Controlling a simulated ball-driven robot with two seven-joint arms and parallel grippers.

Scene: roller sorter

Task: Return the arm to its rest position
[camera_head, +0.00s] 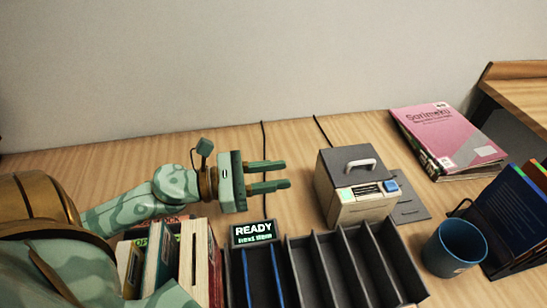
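My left arm (130,204) comes in from the left, green and patterned, and reaches over the desk. My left gripper (287,174) points right, its two green fingers apart with nothing between them. It is above the desk, behind the small READY display and left of the beige-and-grey machine (358,208). My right gripper is out of view.
The READY display (254,233) stands behind a dark slotted sorter (330,262). Books (166,262) stand near my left arm. A blue mug (454,246), dark folders (520,215) and a pink book (438,137) are at right. The desk's back left is clear.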

